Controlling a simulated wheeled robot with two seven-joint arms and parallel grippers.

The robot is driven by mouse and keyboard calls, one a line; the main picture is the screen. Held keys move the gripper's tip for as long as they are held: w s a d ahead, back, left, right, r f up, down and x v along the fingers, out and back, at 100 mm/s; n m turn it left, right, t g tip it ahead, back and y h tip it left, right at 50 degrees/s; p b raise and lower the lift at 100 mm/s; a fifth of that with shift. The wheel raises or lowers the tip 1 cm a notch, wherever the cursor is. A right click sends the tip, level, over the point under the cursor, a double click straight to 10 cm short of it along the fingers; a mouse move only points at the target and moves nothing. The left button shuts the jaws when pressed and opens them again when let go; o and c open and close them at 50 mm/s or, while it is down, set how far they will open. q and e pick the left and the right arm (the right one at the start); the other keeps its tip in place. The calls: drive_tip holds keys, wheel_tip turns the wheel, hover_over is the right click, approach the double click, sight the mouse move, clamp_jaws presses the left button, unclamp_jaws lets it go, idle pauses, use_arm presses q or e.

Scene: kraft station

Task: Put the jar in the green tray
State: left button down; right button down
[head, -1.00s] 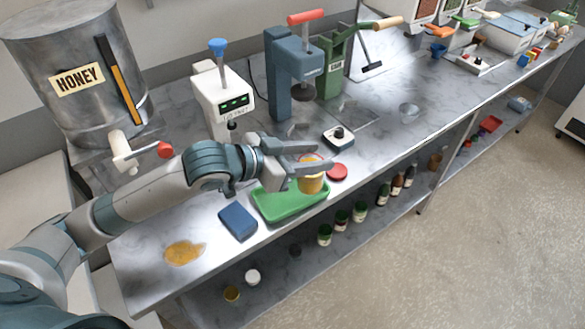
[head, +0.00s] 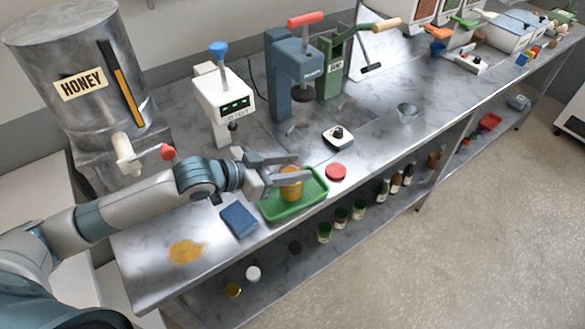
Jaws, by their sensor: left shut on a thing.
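The jar (head: 292,191) is small, with amber contents, and stands between the fingers of my left gripper (head: 290,173). The gripper is shut on it. The jar is over the inside of the green tray (head: 318,199), a shallow tray near the bench's front edge. I cannot tell whether the jar's base touches the tray floor. The fingers hide part of the jar and the tray's back side. My right gripper is not in view.
A blue pad (head: 239,220) lies left of the tray, and a red lid (head: 335,172) lies to its right. An amber puddle (head: 186,252) is on the bench at the left. A honey tank (head: 75,85) and press machines (head: 292,75) stand behind. A small scale (head: 338,136) is behind the lid.

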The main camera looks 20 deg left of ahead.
use_arm(q)
drive_tip(key=shift+f, duration=0.6)
drive_tip(key=shift+f, duration=0.15)
drive_tip(key=c, duration=1)
unclamp_jaws()
drive_tip(key=shift+f, duration=0.1)
drive_tip(key=shift+c, duration=0.2)
drive_tip(key=shift+s+a, duration=0.1)
drive_tip(key=b+v, duration=0.2)
drive_tip(key=v, duration=0.5)
drive_tip(key=shift+r, duration=0.25)
